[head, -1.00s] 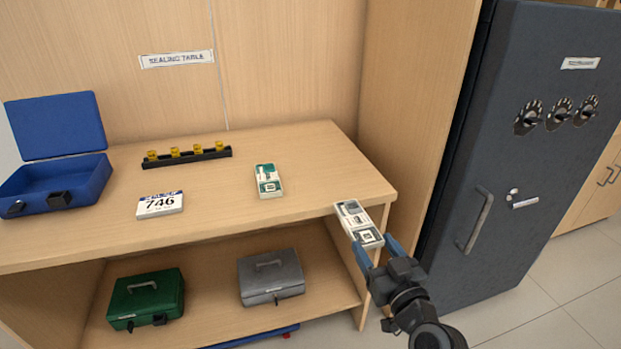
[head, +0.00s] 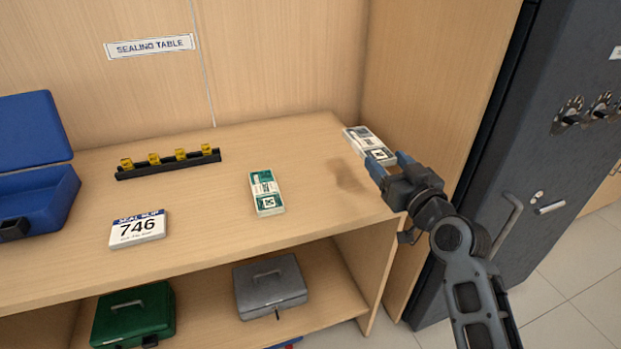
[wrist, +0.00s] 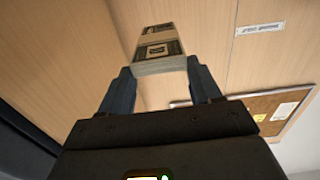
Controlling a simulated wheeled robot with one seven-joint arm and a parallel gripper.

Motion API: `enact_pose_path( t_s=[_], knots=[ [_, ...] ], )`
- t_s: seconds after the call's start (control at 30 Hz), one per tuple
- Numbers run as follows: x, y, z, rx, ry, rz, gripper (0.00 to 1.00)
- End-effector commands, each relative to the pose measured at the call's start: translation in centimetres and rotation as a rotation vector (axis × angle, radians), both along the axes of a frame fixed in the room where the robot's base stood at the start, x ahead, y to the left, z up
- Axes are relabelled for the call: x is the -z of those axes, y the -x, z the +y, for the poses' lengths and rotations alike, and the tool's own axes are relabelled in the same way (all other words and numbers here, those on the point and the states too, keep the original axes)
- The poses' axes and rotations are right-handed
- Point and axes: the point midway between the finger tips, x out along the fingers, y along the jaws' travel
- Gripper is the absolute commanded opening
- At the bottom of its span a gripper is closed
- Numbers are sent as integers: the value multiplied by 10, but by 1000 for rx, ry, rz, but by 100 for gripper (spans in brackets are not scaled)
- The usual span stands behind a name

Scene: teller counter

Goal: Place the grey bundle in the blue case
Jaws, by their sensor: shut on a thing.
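The grey bundle (head: 366,143) is a pale banded stack with dark print. My gripper (head: 382,167) is shut on its near end and holds it above the right end of the sealing table, with a shadow on the wood to the left. The wrist view also shows the grey bundle (wrist: 159,48) between the two fingers of my gripper (wrist: 160,85). The blue case (head: 38,203) stands open at the table's far left, its lid raised and cut by the picture's left edge. The part of its inside that shows looks empty.
A green bundle (head: 265,192) lies mid-table. A 746 card block (head: 138,229) and a black rack with yellow pieces (head: 168,164) stand nearer the blue case. Green (head: 134,317) and grey (head: 270,286) boxes sit on the lower shelf. A dark safe (head: 540,150) stands at right.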

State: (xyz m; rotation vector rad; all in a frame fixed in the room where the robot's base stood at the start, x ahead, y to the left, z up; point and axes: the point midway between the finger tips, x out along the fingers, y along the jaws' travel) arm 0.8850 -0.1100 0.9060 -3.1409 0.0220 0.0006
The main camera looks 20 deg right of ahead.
Motion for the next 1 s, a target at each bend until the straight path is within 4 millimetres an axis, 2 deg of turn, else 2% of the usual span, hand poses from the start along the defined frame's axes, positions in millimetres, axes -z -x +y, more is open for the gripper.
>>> enact_pose_path(
  t_s=[0.3, 0.43, 0.77, 0.9, 1.0],
  knots=[
    [-1, 0, -1, 1, 0, 0, 31],
    [3, -3, 7, -1, 1, 3, 31],
    [37, -22, 70, -4, 2, 4, 31],
    [48, -28, 90, -3, 1, 5, 31],
    [54, -32, 98, 4, 2, 6, 31]
  ],
)
